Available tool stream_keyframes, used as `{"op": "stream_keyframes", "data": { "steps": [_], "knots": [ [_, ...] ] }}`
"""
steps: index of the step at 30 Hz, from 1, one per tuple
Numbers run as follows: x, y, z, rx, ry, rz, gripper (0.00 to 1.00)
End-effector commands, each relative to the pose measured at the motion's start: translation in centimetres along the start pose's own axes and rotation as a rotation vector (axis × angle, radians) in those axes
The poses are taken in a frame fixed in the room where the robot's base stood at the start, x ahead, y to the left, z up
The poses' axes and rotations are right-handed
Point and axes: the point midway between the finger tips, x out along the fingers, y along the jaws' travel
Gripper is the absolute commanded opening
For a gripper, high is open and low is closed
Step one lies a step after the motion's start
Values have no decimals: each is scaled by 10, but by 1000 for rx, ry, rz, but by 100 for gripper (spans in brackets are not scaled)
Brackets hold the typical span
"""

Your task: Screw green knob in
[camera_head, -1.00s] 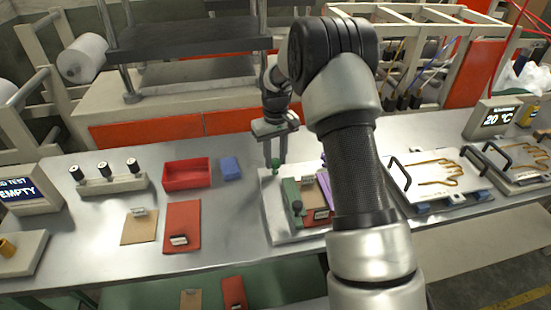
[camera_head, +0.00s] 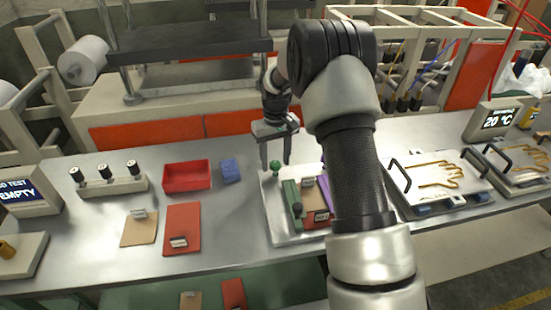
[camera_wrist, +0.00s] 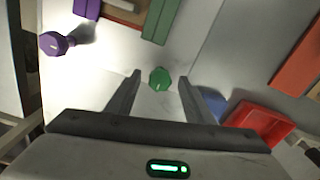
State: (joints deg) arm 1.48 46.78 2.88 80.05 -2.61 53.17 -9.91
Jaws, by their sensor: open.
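The green knob (camera_head: 275,166) stands at the back left of the light fixture plate (camera_head: 277,229). It also shows in the wrist view (camera_wrist: 159,77), between my two fingertips. My gripper (camera_head: 276,158) is open, pointing down with a finger on either side of the knob; in the wrist view (camera_wrist: 160,82) there is a gap on both sides. A green bar (camera_head: 291,197) lies on the plate beside a brown block (camera_head: 311,203) and a purple bar (camera_head: 324,190). A darker green knob (camera_head: 297,210) is at the green bar's front. How deep the green knob sits cannot be told.
A purple knob (camera_wrist: 55,43) is at the upper left in the wrist view. A red bin (camera_head: 187,176) and a blue block (camera_head: 230,170) lie left of the plate. My arm hides part of the fixture.

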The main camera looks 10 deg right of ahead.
Motion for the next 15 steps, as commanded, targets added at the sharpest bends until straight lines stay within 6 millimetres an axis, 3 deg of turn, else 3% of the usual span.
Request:
{"op": "stream_keyframes", "data": {
  "steps": [4,8,15],
  "knots": [
    [-7,0,0,0,2,0,48],
    [-26,0,-1,0,4,1,48],
    [-85,0,-1,0,4,1,48]
  ]
}}
